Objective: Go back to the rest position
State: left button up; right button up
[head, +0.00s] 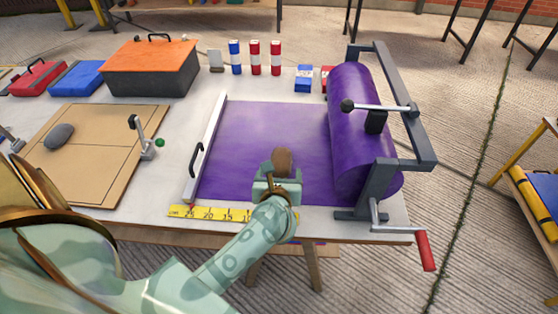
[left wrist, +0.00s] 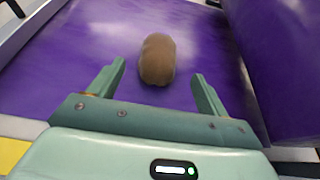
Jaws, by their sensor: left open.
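My left gripper (head: 278,178) is over the front part of the purple sheet (head: 260,125) on the worktable. In the left wrist view its two fingers (left wrist: 158,90) are spread wide apart. A brown rounded object (left wrist: 157,60) shows just beyond and between the fingertips, and neither finger touches it in that view. In the head view the brown object (head: 283,160) appears right at the gripper's far end, with its lower part hidden. My right gripper is not in view.
A purple roll (head: 357,125) on a grey frame with a red-handled crank (head: 425,250) stands to the right. A metal bar (head: 205,150) borders the sheet's left side, and a yellow ruler (head: 210,213) its front. A tan board with a grey stone (head: 59,136) lies left.

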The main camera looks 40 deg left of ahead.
pick_arm(q)
jog(key=shift+v, duration=1.45)
